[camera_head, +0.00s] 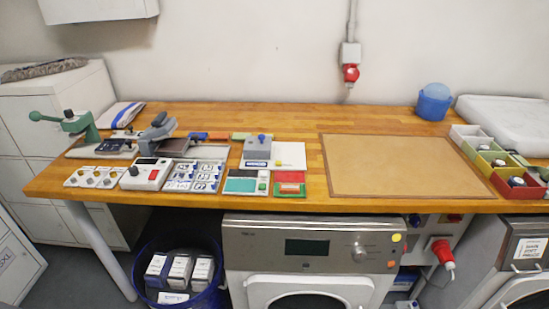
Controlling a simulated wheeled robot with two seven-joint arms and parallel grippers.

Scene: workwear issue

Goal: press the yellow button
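Several small devices stand on the left half of the wooden worktop. A teal-and-white device (242,185) has a small knob or button (263,186) at its right side that looks yellow-green; it is too small to be sure of its colour or whether it is pressed. A white panel (95,181) at the front left carries several small pale yellowish knobs or buttons. Neither of my grippers shows in the head view, and nothing of mine touches the devices.
A white box with a red display (146,174), a panel of numbered switches (195,180) and a green lever press (75,124) crowd the left. A brown board (400,166) lies bare on the right. Beyond it are small coloured bins (497,158) and a blue container (433,103).

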